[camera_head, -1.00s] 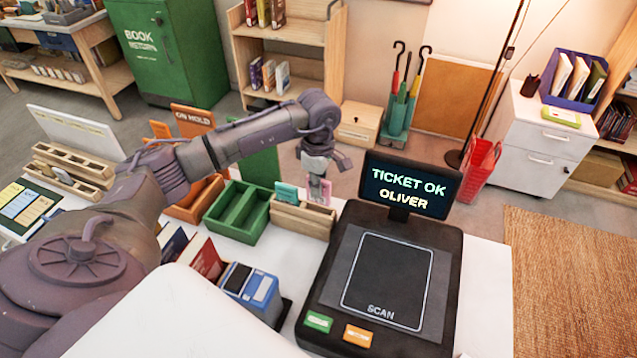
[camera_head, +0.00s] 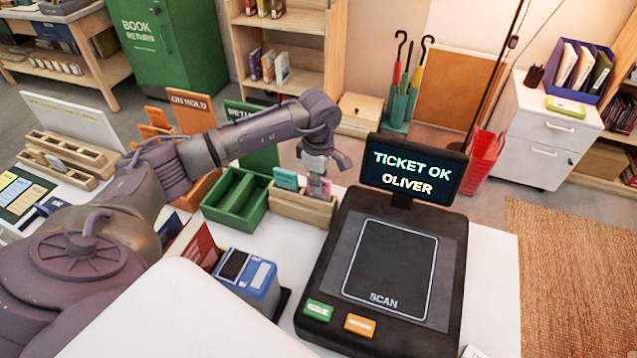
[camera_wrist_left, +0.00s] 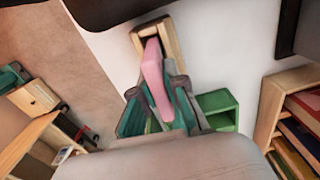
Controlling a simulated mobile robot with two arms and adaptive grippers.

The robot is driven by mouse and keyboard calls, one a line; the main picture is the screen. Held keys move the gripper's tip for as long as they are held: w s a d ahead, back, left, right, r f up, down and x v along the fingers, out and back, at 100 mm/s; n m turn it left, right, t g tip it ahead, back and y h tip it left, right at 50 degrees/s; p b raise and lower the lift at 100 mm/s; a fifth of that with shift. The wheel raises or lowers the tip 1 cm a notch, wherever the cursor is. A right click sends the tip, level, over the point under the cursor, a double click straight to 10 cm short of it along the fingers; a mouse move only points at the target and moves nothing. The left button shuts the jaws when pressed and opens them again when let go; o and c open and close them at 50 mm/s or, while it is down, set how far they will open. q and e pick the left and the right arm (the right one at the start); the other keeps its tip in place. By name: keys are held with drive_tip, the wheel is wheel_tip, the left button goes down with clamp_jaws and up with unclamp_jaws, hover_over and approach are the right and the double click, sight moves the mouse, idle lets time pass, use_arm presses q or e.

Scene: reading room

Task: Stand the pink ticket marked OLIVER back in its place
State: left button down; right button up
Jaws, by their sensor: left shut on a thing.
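My left gripper (camera_head: 320,174) is shut on the pink ticket (camera_head: 319,187) and points down over the right end of the small wooden ticket holder (camera_head: 300,208). A teal ticket (camera_head: 286,179) stands at the holder's left. In the left wrist view the pink ticket (camera_wrist_left: 153,72) sits between the fingers (camera_wrist_left: 165,98), its far end at a dark slot of the wooden holder (camera_wrist_left: 166,24). I cannot tell how deep it is in the slot. Its lettering is not legible. The scanner screen (camera_head: 412,172) reads TICKET OK OLIVER. My right gripper is not in view.
A green divided tray (camera_head: 236,203) stands left of the holder. The black scanner (camera_head: 388,268) stands close on its right. Orange and green signs stand behind. A blue-and-white boxed item (camera_head: 248,280) and a red card (camera_head: 200,247) are in front.

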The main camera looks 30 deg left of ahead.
use_arm(q)
drive_tip(key=c, duration=1.1)
unclamp_jaws()
drive_tip(key=shift+c, duration=0.2)
drive_tip(key=shift+r, duration=0.3)
wheel_tip(320, 180, up, 12)
drive_tip(key=shift+f, duration=0.25)
